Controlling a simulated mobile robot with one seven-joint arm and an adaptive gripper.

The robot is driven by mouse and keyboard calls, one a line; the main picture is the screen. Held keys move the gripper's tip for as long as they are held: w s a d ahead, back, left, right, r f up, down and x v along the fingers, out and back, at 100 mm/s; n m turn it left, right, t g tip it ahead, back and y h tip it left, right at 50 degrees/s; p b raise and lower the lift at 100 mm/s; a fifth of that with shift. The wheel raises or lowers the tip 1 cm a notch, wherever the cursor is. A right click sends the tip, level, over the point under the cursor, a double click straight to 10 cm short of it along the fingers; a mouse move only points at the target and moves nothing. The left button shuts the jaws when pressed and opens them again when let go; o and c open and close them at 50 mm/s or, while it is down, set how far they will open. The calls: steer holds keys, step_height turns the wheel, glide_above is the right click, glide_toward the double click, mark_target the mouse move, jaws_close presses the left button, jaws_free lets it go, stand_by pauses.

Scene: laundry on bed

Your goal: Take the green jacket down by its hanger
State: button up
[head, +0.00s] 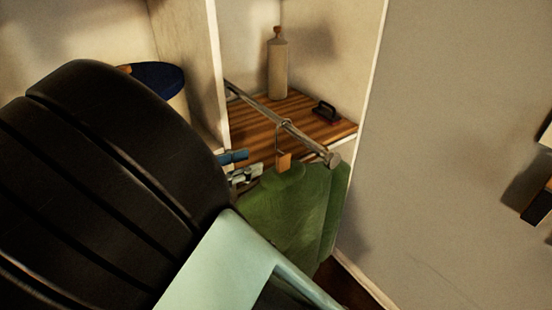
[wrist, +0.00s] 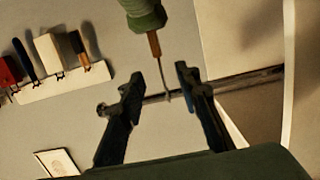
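The green jacket (head: 300,205) hangs from the rod (head: 262,108) in the open closet. Its hanger (head: 284,161) shows a wooden neck and a metal hook looped over the rod. In the wrist view the jacket (wrist: 146,14) is at the top edge, with the hanger's hook (wrist: 161,75) running down to the rod (wrist: 240,82). My gripper (wrist: 157,76) is open, one dark finger on each side of the hook, with gaps to both. In the head view my gripper (head: 246,172) is left of the hanger, partly hidden by my arm.
A wooden shelf (head: 258,124) behind the rod holds a bottle (head: 278,68) and a dark handled object (head: 326,112). A dark blue item (head: 158,76) lies at the left. The wrist view shows several things on a wall rack (wrist: 65,80). The wall right of the closet is mostly bare.

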mark_target(277, 157)
steer(key=x, duration=0.2)
steer(key=p+x, duration=0.1)
steer(key=x, duration=0.2)
steer(key=f+p+x, duration=0.1)
steer(key=x, duration=0.1)
steer(key=shift+w+d, duration=0.1)
steer(key=shift+d, duration=0.25)
jaws_close()
steer(key=shift+r, duration=0.1)
